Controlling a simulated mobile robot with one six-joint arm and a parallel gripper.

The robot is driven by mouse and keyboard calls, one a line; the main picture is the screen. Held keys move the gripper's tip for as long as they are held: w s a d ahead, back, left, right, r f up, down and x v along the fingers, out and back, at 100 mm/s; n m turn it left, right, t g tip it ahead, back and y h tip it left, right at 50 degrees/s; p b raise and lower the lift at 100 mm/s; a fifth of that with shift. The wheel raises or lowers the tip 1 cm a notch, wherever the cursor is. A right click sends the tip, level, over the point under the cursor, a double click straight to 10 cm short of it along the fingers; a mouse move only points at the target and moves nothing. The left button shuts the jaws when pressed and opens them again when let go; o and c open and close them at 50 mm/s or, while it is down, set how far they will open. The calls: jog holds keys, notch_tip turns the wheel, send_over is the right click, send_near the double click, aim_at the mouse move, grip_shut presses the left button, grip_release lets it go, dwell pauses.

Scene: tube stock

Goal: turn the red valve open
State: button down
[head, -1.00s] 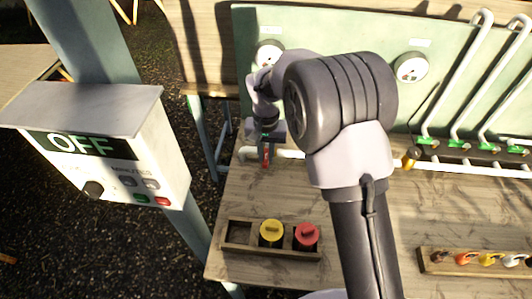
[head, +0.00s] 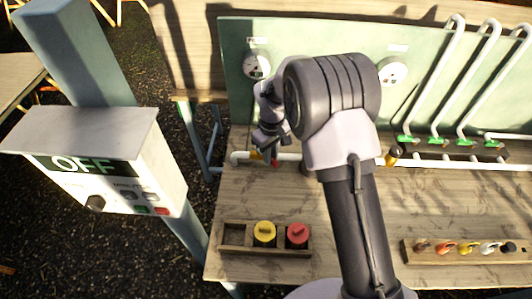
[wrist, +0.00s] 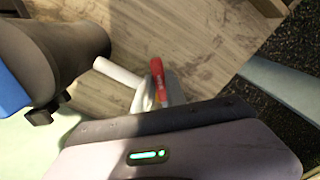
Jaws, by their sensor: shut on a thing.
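The red valve handle (wrist: 157,72) shows in the wrist view as a flat red bar on a white pipe, just beyond my gripper's body. In the head view only a small red bit of it (head: 274,163) shows below my gripper (head: 266,152), at the left part of the white pipe (head: 240,156). My gripper is shut on the red valve handle. The fingertips are mostly hidden, in the wrist view by the gripper body. How far the handle is turned is hard to tell.
A control box reading OFF (head: 80,165) stands at left. A wooden holder (head: 235,238) with yellow (head: 264,234) and red (head: 297,236) capped pieces is near the bench front. A rack of small coloured handles (head: 470,250) sits at right. Gauges and pipes line the green panel.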

jog(key=shift+w+d+n+p, duration=0.3)
jog(key=shift+w+n+p, duration=0.45)
jog(key=shift+n, duration=0.8)
jog(key=shift+w+d+n+p, duration=0.3)
jog(key=shift+w+n+p, duration=0.4)
jog(key=shift+n, duration=0.8)
jog(key=shift+w+d+n+p, duration=0.4)
jog(key=shift+w+n, duration=0.5)
jog(key=shift+n, duration=0.65)
jog(key=shift+a+r, duration=0.1)
jog(key=c, duration=1.4)
grip_release()
jog(key=shift+o, duration=0.2)
notch_tip(320, 180, up, 17)
jog(key=p, duration=0.3)
jog(key=shift+r, duration=0.15)
